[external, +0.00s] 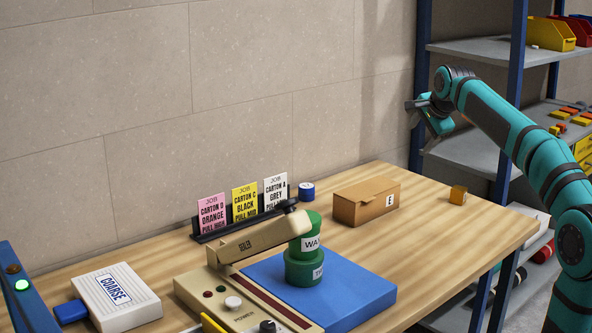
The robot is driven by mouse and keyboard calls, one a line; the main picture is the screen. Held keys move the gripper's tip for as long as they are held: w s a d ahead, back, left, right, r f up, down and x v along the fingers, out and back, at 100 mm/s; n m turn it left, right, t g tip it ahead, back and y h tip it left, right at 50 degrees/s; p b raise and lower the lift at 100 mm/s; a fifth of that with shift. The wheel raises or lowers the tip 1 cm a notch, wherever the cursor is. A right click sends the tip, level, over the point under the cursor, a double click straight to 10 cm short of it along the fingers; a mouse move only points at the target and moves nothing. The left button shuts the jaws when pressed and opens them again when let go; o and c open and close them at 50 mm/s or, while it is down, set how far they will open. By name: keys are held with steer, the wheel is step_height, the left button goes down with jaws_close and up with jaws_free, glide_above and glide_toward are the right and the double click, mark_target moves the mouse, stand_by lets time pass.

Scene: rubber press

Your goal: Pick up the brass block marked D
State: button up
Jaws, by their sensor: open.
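My gripper (420,122) is raised in the air at the upper right of the external view, well above the table and apart from the block. It is open, and I see nothing between its fingers. The block is fully in view, with clear tabletop around it.
A cardboard carton marked E (367,201) stands left of the block. A shelf rack (515,90) stands behind.

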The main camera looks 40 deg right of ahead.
steer(key=w+d+f+m+g+y, duration=0.1)
steer(key=w+d+f+m, duration=0.15)
steer(key=d, duration=0.45)
steer(key=w+d+f+m+g, duration=0.1)
steer(key=d+m+g, duration=0.1)
steer(key=d+m, duration=0.35)
steer(key=m+g+y, duration=0.2)
steer(key=m, duration=0.3)
glide_toward(460, 188)
steer(key=f, duration=0.1)
steer(key=w+f, duration=0.1)
steer(key=f, duration=0.1)
steer(key=w+f, duration=0.1)
steer(key=f, duration=0.1)
step_height(460, 188, down, 4)
steer(key=shift+s+a+f, duration=0.15)
steer(key=shift+f, duration=0.55)
steer(key=shift+c, duration=0.4)
jaws_close()
